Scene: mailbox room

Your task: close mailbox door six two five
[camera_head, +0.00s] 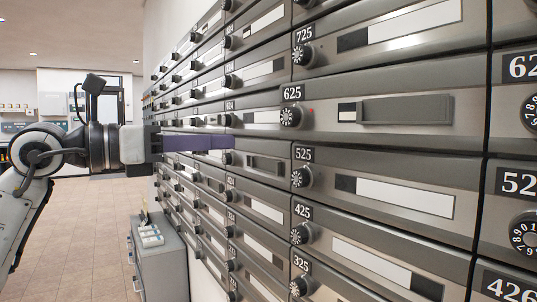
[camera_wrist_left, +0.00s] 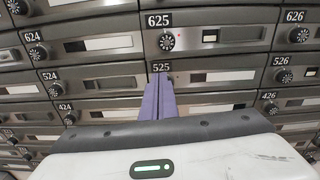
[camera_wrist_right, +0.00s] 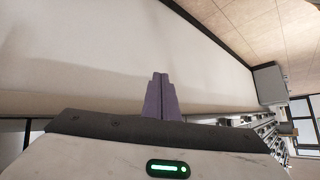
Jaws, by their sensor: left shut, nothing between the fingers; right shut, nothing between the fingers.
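Mailbox door 625 (camera_head: 385,132) is a grey metal panel with a black dial (camera_head: 291,117) at its left and a raised grey bar over its label. My left gripper (camera_head: 230,143) has purple fingers, pressed together and empty, left of and below the 625 dial, in front of the mailbox wall. I cannot tell whether its tips touch a door. My right gripper (camera_wrist_right: 160,80) is shut and empty, seen only in its wrist view, away from the mailboxes.
Door 525 (camera_head: 350,220) lies just below 625, and door 725 (camera_head: 400,60) above it. Protruding dials line the wall. A grey cabinet (camera_head: 160,270) stands low beside the mailboxes. The tiled floor (camera_head: 85,235) at left is clear. A pale wall (camera_wrist_right: 90,50) faces my right gripper.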

